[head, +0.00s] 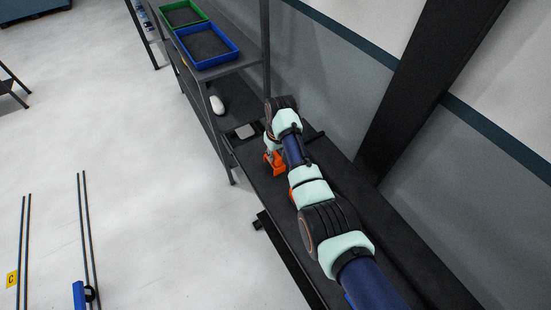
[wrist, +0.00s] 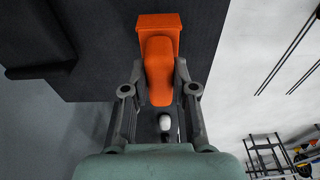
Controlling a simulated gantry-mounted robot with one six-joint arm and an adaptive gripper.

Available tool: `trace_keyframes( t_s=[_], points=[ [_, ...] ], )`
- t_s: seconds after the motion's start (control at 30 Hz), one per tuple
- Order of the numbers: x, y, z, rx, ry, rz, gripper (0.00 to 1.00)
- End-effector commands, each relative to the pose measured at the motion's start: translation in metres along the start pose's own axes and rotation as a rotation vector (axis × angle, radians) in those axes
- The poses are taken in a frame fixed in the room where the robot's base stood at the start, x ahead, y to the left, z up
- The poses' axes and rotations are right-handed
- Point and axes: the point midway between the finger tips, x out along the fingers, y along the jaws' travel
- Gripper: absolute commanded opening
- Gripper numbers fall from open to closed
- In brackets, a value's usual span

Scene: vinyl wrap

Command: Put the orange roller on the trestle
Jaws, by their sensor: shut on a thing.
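The orange roller (wrist: 159,50) is between the two fingers of my gripper (wrist: 162,88) in the wrist view, with its wide block end pointing away from the palm. My gripper is shut on it. In the head view the orange roller (head: 275,162) shows beside my gripper (head: 272,150), partly hidden by the arm, over the dark bench. I cannot tell whether it touches the bench top. I cannot say for sure which thing is the trestle; a dark-legged stand (head: 10,84) is cut off at the left edge.
The dark bench (head: 262,186) runs along the wall. Beyond my gripper are a small grey device (head: 244,131) and a white rounded object (head: 217,104). A shelf holds a blue tray (head: 205,55) and a green tray (head: 183,14). The pale floor to the left is largely clear.

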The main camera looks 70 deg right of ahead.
Motion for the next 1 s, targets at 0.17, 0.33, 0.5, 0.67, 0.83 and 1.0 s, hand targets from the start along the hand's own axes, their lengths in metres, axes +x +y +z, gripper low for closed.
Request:
trace_keyframes(
  t_s=[0.17, 0.33, 0.5, 0.67, 0.83, 1.0],
  points=[
    [0.02, 0.0, 0.003, 0.0, 0.0, 0.0, 0.0],
    [0.02, 0.0, 0.003, 0.0, 0.0, 0.0, 0.0],
    [0.025, 0.0, 0.003, 0.0, 0.0, 0.0, 0.0],
    [0.031, 0.0, 0.004, 0.0, -0.001, -0.001, 0.0],
    [0.035, -0.001, 0.006, 0.0, -0.005, -0.002, 0.28],
    [0.034, -0.001, 0.006, 0.0, -0.004, -0.001, 0.52]
  ],
)
